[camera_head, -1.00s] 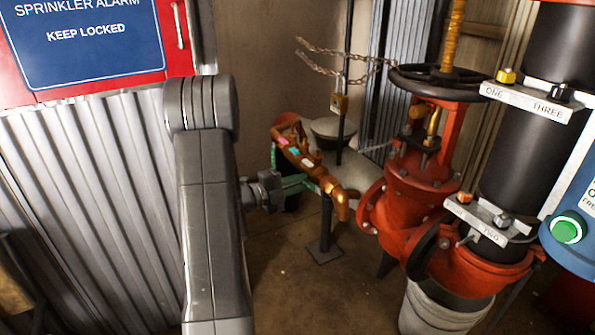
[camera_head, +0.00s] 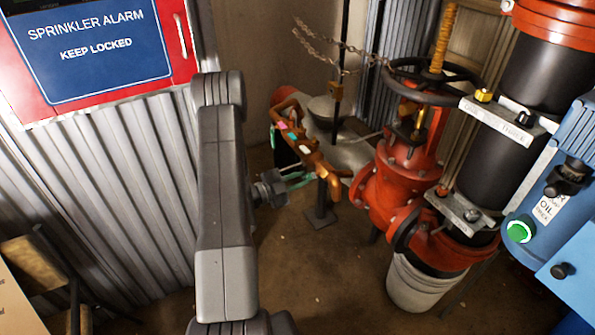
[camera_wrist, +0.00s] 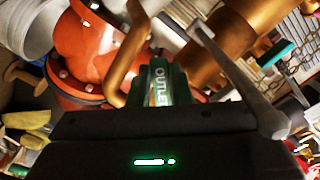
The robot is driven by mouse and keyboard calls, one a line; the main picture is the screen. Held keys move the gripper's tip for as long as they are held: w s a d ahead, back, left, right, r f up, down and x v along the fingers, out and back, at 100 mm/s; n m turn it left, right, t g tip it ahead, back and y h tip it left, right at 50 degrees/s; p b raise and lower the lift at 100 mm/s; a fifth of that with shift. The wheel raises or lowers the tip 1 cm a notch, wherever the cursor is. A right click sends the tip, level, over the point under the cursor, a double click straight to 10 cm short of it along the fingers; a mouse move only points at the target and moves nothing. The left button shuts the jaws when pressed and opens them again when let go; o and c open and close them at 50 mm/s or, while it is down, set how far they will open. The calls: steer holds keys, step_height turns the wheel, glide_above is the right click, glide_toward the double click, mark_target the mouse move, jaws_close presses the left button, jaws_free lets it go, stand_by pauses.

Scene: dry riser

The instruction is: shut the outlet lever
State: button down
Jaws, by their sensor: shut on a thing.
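The outlet lever (camera_wrist: 158,84) is a green handle marked OUTLET, seen end-on in the wrist view. In the head view its green part (camera_head: 299,180) shows beside the brass pipe assembly (camera_head: 318,160). My gripper (camera_head: 284,186) reaches it from the left and is shut on it. In the wrist view the lever lies between dark green finger parts, above my gripper's dark body with a lit green strip. The lever's pivot and its exact angle to the pipe are hidden. The brass assembly carries small pink, teal and white tags.
A red valve (camera_head: 395,185) with a black handwheel (camera_head: 432,80) stands right of the brass pipes. A white bucket (camera_head: 415,283) sits beneath. A blue panel (camera_head: 560,200) is at far right. A corrugated wall (camera_head: 110,200) is left. A grey bar (camera_wrist: 238,80) crosses the wrist view close by.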

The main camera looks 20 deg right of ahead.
steer(key=shift+s+f, duration=0.1)
steer(key=shift+f, duration=0.05)
stand_by(0.4)
steer(key=c, duration=1.3)
jaws_free()
steer(key=a, duration=0.4)
steer(key=a+p, duration=0.1)
steer(key=a, duration=0.4)
steer(key=s+a, duration=0.1)
steer(key=a, duration=0.3)
steer(key=shift+a+p, duration=0.4)
